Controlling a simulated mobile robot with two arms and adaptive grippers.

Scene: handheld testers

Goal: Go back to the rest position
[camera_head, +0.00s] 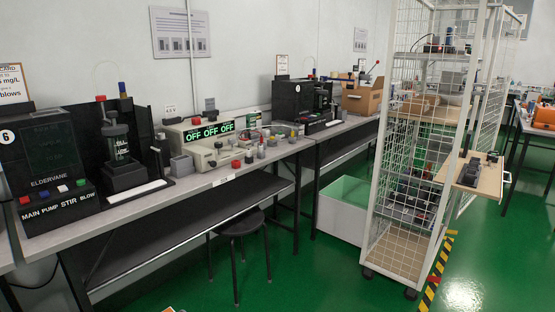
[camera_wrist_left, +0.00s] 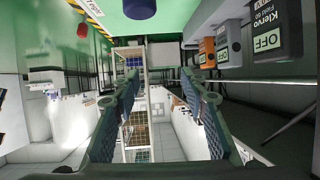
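My left gripper (camera_wrist_left: 160,100) shows in the left wrist view, with its two dark green fingers spread wide apart. Nothing is held between them; only distant room background shows through the gap. Neither gripper shows in the head view. My right gripper is in no view.
A wire cage trolley (camera_head: 415,130) stands on the green floor at right, with a fold-out shelf (camera_head: 472,176) holding a dark device. A black stool (camera_head: 238,226) and a pale green-lined bin (camera_head: 343,208) stand by the bench. Green floor at front centre is clear.

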